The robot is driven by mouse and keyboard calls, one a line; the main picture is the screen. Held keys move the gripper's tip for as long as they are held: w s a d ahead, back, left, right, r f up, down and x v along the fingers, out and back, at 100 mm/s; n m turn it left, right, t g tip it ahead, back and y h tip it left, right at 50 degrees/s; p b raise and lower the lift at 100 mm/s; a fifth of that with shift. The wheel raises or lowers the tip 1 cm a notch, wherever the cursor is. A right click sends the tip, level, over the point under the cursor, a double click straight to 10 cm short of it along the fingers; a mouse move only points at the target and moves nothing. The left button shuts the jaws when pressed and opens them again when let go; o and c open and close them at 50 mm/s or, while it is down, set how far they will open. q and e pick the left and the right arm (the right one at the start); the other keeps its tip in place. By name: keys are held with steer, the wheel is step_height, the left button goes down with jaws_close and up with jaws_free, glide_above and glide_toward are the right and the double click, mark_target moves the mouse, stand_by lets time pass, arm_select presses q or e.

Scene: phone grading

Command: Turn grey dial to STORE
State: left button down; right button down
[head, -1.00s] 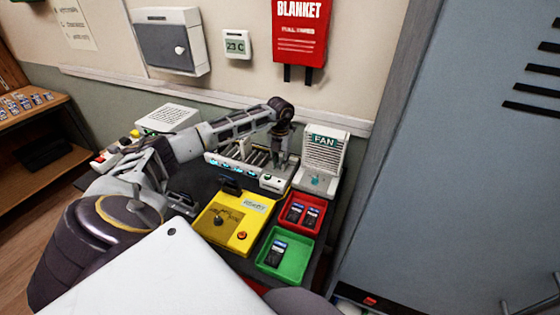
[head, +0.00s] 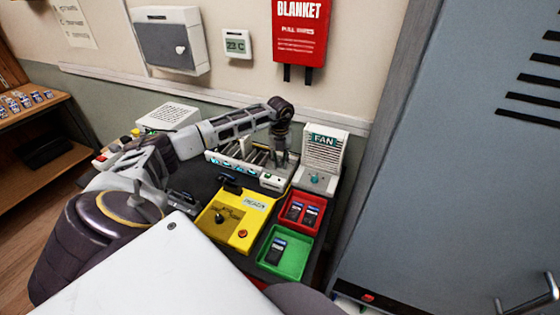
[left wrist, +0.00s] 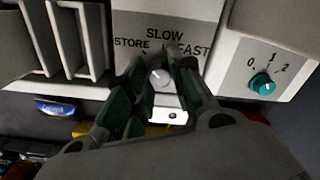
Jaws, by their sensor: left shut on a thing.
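The grey dial (left wrist: 160,78) sits on a white panel (left wrist: 185,15) marked STORE, SLOW and FAST in the left wrist view. STORE is at the left, SLOW at the top and FAST at the right. My left gripper (left wrist: 158,72) has its dark green fingers around the dial and is shut on it. The fingers hide its sides, so I cannot tell which mark it points to. In the head view my left gripper (head: 281,158) reaches down to the right end of the white roller unit (head: 240,172). My right gripper is not in view.
The white fan (head: 323,155) with a teal knob (left wrist: 263,84) stands close on the right. A red tray (head: 316,224) and a green tray (head: 298,262) hold phones. A yellow reader (head: 238,241) lies in front. A grey-blue cabinet (head: 455,170) stands at the right.

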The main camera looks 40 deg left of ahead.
mark_target(280, 162)
arm_select(q)
steer(key=c, duration=1.2)
jaws_free()
steer(key=shift+r, duration=0.15)
steer(key=shift+r, duration=5.85)
steer(key=shift+r, duration=0.15)
